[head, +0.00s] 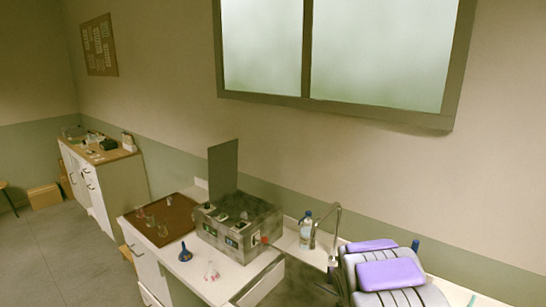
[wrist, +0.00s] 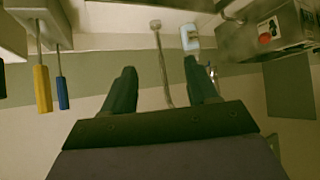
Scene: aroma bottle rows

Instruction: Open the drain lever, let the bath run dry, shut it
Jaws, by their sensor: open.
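The bath (head: 232,232) is a grey metal box on the white bench, with its flat lid (head: 223,168) standing upright behind it. A small red part (head: 265,240) shows low on its right end; it may be the drain lever, and I cannot tell its position. In the wrist view the bath (wrist: 255,48) appears upside down at upper right, with a red knob (wrist: 264,38) on its end face. My gripper (wrist: 158,75) is open and empty, its two dark fingers apart, short of the bath. The water inside is not visible.
A tap (head: 337,225) and a bottle (head: 306,229) stand right of the bath. A blue funnel-like item (head: 185,253) and clear glassware (head: 211,272) stand in front. A brown tray (head: 172,222) holds glasses. Yellow-handled (wrist: 42,88) and blue-handled (wrist: 62,92) tools show at the wrist view's left.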

